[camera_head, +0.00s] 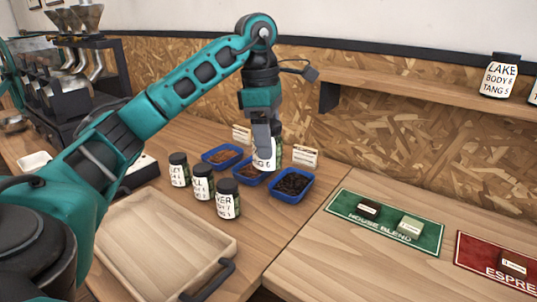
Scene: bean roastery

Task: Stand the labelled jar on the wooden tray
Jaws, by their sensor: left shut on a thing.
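My left gripper (262,138) points down and is shut on a labelled jar (273,158) among the blue trays near the back of the counter. The gripper covers much of the jar and its label, so only part of the writing shows. The jar looks upright; I cannot tell whether its base touches the counter. The wooden tray (190,253) lies at the front left, empty, with a dark handle at its right. Three more dark-lidded labelled jars stand in a row behind it: left (179,172), middle (203,184) and right (228,201). My right gripper is out of view.
Blue trays hold brown contents, at left (222,157) and right (292,186). White cards (305,157) stand behind. A green mat (372,226) and a red mat (486,262) carry small blocks. A jar (498,79) stands on the shelf (415,88). Dark machines stand at left.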

